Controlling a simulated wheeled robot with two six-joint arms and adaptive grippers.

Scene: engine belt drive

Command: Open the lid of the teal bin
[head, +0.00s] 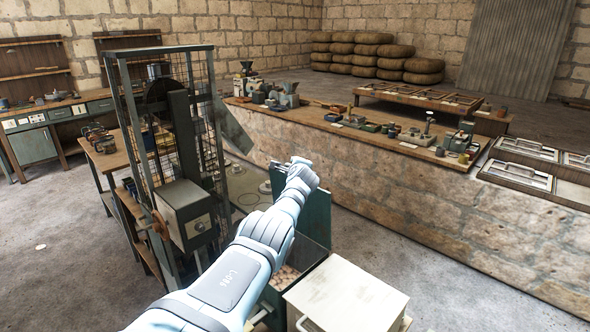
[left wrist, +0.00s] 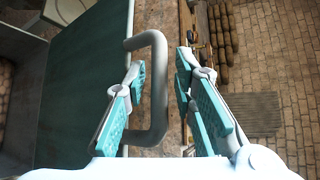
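The teal bin (head: 312,258) stands in the lower middle of the head view, with its mouth uncovered and pale contents showing inside. Its lid (head: 318,217) is raised roughly upright at the back, partly hidden by my left arm. In the left wrist view the lid is the dark teal panel (left wrist: 85,85) at left, with a grey U-shaped handle (left wrist: 159,90) on its edge. My left gripper (left wrist: 168,95) is open, one finger inside the handle loop and the other outside, with a gap to the bar. It shows at the lid's top in the head view (head: 301,163). My right gripper is not in view.
A white cabinet (head: 345,297) stands close at the bin's right. A wire-mesh machine frame (head: 165,140) stands at left. A stone counter (head: 400,185) with parts on top runs behind the bin. Open floor (head: 440,285) lies at lower right.

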